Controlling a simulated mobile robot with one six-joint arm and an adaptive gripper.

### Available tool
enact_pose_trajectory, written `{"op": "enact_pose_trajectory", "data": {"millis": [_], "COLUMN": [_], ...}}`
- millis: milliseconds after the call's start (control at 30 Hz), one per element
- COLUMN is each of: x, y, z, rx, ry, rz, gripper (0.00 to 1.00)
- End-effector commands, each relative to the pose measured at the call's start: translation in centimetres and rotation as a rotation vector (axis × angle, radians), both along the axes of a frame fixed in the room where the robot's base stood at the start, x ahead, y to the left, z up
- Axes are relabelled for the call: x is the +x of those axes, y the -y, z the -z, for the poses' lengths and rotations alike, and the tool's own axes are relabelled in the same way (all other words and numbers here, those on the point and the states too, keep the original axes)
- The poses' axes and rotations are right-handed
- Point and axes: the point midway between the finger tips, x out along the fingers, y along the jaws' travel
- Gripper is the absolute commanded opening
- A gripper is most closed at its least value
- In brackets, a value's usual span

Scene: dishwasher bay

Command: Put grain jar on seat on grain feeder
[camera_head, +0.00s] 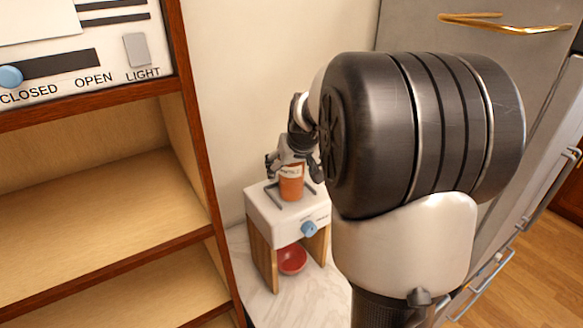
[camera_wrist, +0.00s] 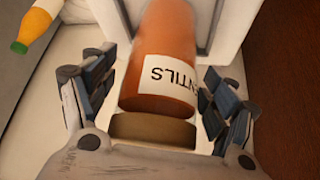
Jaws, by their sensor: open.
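The grain jar (camera_head: 291,187) is orange-brown with a white label and stands on top of the grain feeder, between grey bracket rails (camera_head: 273,197). The grain feeder (camera_head: 262,211) has a white top, wooden side legs and a blue knob (camera_head: 308,229). My gripper (camera_head: 292,167) is at the jar's upper end, pointing down. In the wrist view the jar (camera_wrist: 162,45), its label ending in "NTILS", and its brown lid (camera_wrist: 150,130) lie between my open fingers, with gaps on both sides. The jar's contact with the seat is partly hidden.
A red bowl (camera_head: 292,259) sits under the feeder on a pale marble counter (camera_head: 243,262). A wooden shelf unit (camera_head: 90,215) stands close on the left. Grey cabinet fronts (camera_head: 425,40) are at the right. An orange-yellow item with a green end (camera_wrist: 35,28) lies beyond the left finger.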

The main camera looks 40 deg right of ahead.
Motion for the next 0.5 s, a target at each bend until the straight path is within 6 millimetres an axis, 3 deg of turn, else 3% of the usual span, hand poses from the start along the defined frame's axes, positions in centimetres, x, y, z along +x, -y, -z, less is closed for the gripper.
{"op": "enact_pose_trajectory", "data": {"millis": [500], "x": [-5.0], "y": [-1.8], "z": [-8.6], "rx": [-0.002], "ry": [0.003], "rz": [0.001], "gripper": [0.79]}}
